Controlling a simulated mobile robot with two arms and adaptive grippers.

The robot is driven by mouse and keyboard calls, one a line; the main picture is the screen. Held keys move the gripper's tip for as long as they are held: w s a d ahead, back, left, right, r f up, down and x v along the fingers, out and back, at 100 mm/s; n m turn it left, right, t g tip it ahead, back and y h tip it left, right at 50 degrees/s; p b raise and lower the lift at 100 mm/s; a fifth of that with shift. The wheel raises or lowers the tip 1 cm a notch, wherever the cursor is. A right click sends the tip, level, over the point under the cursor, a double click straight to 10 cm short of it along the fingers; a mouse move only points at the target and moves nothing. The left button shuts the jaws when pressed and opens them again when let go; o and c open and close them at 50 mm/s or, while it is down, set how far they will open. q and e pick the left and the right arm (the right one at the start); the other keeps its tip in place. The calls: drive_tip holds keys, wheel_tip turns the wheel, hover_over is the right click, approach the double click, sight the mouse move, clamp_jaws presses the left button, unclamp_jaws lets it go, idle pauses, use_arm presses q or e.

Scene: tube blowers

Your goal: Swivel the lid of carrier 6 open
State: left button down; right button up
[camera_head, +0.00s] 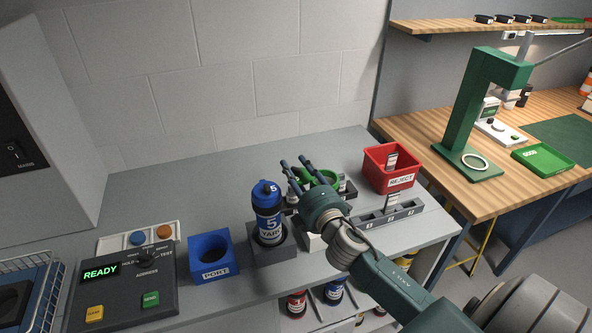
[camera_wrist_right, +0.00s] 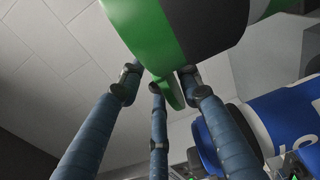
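A green and dark carrier (camera_head: 326,178) stands behind my right gripper in the head view, partly hidden by it; I cannot read its number. In the wrist view its green and dark body (camera_wrist_right: 150,25) fills the top, with a small green tab (camera_wrist_right: 172,92) hanging down. My right gripper (camera_head: 298,166) has its blue fingers pointing up beside the green carrier. In the wrist view the fingertips (camera_wrist_right: 160,84) are spread apart around the tab; contact is unclear. A blue carrier (camera_head: 268,210) marked 5 stands upright in a grey holder just left. My left gripper is not in view.
A blue PORT block (camera_head: 215,260) and a control box reading READY (camera_head: 125,285) are at left. A red REJECT bin (camera_head: 391,170) and a grey slotted rack (camera_head: 385,215) are at right. Red and blue carriers (camera_head: 297,303) sit on a lower shelf.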

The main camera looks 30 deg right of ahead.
drive_tip(key=shift+s, duration=0.25)
drive_tip(key=s+a, duration=0.2)
drive_tip(key=s, duration=0.9)
drive_tip(key=shift+s, duration=0.2)
